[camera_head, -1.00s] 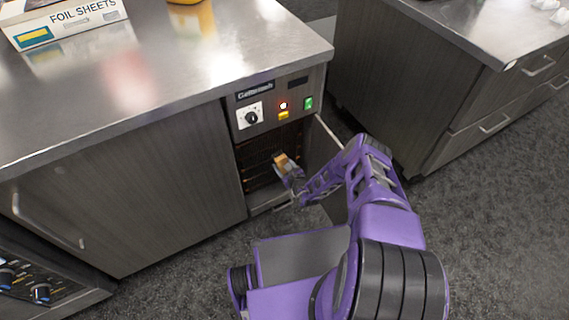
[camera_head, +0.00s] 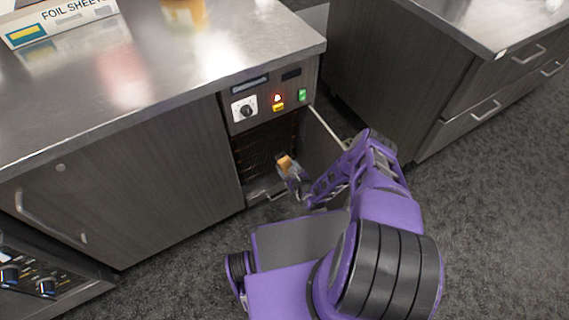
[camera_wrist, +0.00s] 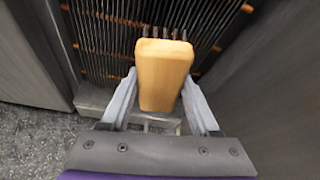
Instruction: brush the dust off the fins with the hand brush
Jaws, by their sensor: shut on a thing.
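The hand brush (camera_wrist: 163,75) has a wooden block handle and sits between the two fingers of my gripper (camera_wrist: 163,108), which is shut on it. Dark bristles show at the brush's far end in the wrist view, against or just in front of the fins. Whether they touch I cannot tell. The fins (camera_wrist: 100,45) are dark, upright, closely spaced plates crossed by copper-coloured tubes. In the head view the fins (camera_head: 262,150) lie in the open bay below the control panel. The brush (camera_head: 285,163) and my gripper (camera_head: 295,182) are at the bay's right part.
An open door panel (camera_head: 325,150) stands just right of my gripper. A control panel (camera_head: 270,98) with a knob and lit switches is above the bay. The steel counter (camera_head: 150,90) overhangs it, with a foil sheets box (camera_head: 60,20) on top. Floor is clear at right.

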